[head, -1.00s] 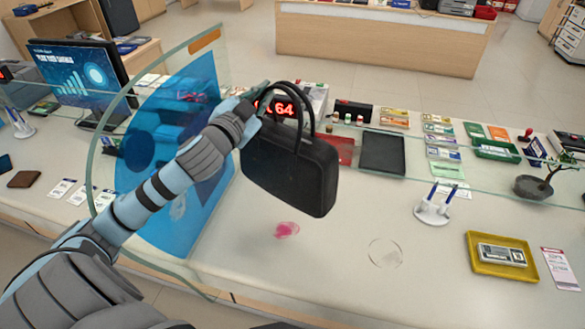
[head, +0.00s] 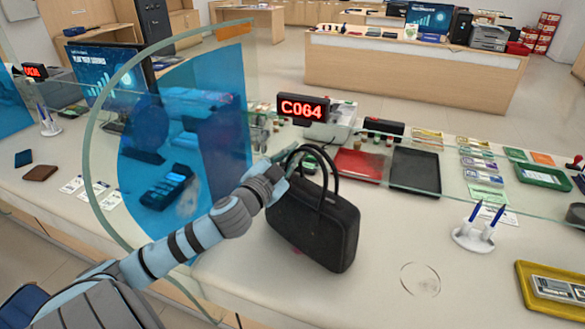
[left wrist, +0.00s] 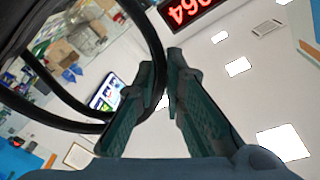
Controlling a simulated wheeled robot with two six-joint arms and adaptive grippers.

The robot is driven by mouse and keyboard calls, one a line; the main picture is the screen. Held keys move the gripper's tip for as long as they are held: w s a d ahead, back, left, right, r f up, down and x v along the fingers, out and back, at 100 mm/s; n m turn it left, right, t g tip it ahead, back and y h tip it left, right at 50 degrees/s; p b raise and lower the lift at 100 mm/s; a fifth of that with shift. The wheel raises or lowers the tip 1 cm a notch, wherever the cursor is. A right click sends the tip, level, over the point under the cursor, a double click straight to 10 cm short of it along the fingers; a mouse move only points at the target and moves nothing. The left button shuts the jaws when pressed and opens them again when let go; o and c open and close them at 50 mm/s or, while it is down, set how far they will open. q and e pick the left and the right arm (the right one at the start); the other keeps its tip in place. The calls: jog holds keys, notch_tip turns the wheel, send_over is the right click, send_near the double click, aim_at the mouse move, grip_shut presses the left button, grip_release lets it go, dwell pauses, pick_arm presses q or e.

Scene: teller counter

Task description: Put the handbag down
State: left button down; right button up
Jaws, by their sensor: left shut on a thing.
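The black handbag (head: 315,228) is upright over the near part of the counter (head: 240,275), with its two looped handles on top. Its base is at or very close to the counter surface; I cannot tell whether it touches. My left gripper (head: 281,171) is shut on a handle at the bag's upper left. In the left wrist view the fingers (left wrist: 168,62) close at the dark handle loop (left wrist: 152,45), with part of the bag body (left wrist: 20,25) at the upper left. My right gripper is not in view.
A curved glass screen (head: 95,205) stands left of the bag. A pen stand (head: 474,238) and yellow tray (head: 528,290) lie right. The counter between bag and pen stand is clear.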

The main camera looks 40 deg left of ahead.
pick_arm(q)
jog(key=c, duration=2)
grip_release()
jog(key=o, duration=0.3)
jog(key=shift+d, duration=0.1)
jog(key=s+p, duration=0.1)
jog(key=s, duration=0.3)
jog(key=s+d+p, duration=0.1)
jog(key=s+p, duration=0.1)
jog(key=s, duration=0.2)
jog(key=s+d+p, duration=0.1)
jog(key=s, duration=0.2)
jog(key=shift+s+p, duration=0.4)
